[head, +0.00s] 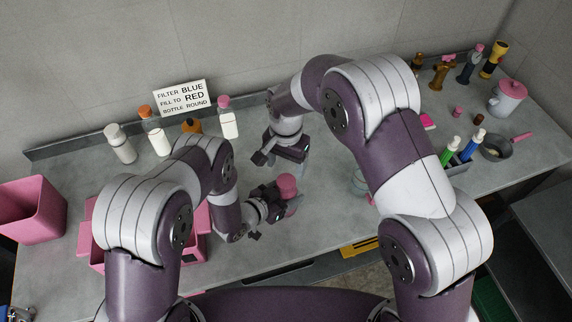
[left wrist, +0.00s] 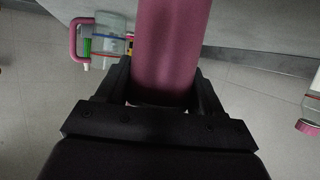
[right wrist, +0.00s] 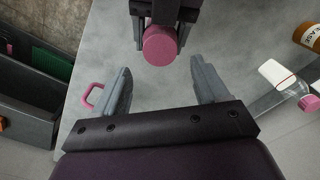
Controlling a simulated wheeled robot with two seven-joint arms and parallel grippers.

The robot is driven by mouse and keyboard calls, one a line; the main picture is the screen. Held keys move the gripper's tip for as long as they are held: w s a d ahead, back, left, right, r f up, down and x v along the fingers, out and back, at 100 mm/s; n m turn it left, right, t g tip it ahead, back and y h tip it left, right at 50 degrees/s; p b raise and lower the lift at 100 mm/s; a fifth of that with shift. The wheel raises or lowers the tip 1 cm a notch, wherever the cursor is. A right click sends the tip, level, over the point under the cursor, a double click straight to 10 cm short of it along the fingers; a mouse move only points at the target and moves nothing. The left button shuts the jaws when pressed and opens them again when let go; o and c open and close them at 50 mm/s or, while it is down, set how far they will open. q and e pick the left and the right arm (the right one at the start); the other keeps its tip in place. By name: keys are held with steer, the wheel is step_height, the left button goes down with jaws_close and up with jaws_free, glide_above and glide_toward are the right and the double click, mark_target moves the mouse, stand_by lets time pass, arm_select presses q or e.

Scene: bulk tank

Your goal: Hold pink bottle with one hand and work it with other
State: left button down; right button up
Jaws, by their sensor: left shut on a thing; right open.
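The pink bottle (head: 288,187) is held above the counter near its front middle. My left gripper (head: 272,204) is shut around it. In the left wrist view the pink bottle (left wrist: 170,50) stands between the two fingers, and its far end is out of frame. My right gripper (head: 279,158) is open and empty, just behind and above the bottle. In the right wrist view the bottle's round pink end (right wrist: 160,46) shows just beyond the gap between my open fingers (right wrist: 160,78), apart from them. My left gripper (right wrist: 165,8) shows behind it.
A clear jug (left wrist: 108,38) with a pink handle stands close by. Several bottles, one a pink-capped white bottle (head: 228,122), line the back near a sign (head: 183,97). Pink bins (head: 32,210) stand left. A caddy (head: 458,163) and a pan (head: 497,148) stand right.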

mark_target(286, 180)
step_height(286, 180, down, 7)
steer(key=shift+r, duration=0.1)
steer(key=c, duration=1.1)
steer(key=n, duration=0.3)
steer(key=o, duration=1.2)
steer(key=shift+c, duration=0.2)
